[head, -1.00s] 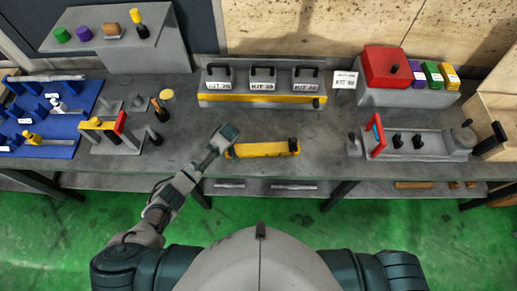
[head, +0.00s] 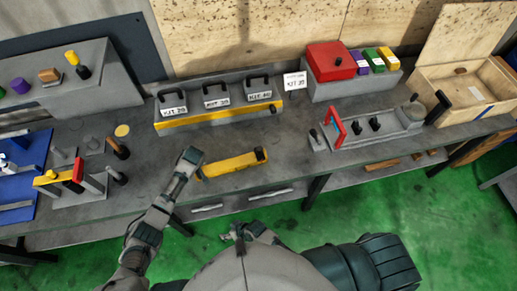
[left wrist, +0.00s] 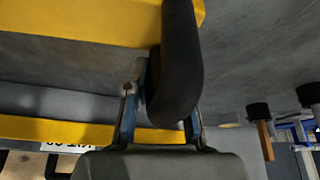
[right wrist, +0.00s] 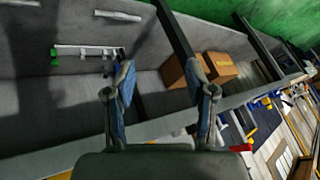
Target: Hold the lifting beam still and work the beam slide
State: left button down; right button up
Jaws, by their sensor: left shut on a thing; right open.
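The yellow lifting beam (head: 228,166) lies along the front middle of the bench in the head view, with a black block, seemingly the slide, (head: 261,154) at its right end. My left gripper (head: 190,157) is at the beam's left end. In the left wrist view the left gripper (left wrist: 160,118) is shut on the beam's black curved handle (left wrist: 180,60), with the yellow beam (left wrist: 80,20) above. My right gripper (head: 238,233) is low, in front of the bench's front edge and apart from the beam. In the right wrist view it (right wrist: 165,88) is open and empty.
A grey rack with a yellow front (head: 222,112) holds kit blocks behind the beam. A grey fixture with a red frame (head: 336,126) stands to the right, near an open wooden box (head: 470,95). The bench's front edge and lower shelf (right wrist: 60,100) lie near my right gripper.

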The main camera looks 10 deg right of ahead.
jog(key=w+a+r+n+y, duration=0.1)
jog(key=w+a+r, duration=0.15)
jog(key=r, duration=0.35)
jog(key=n+h, duration=0.3)
jog(key=h, duration=0.1)
send_near(260, 148)
jog(key=x, duration=1)
jog(key=shift+a+f, duration=0.1)
jog(key=shift+f, duration=0.15)
grip_shut()
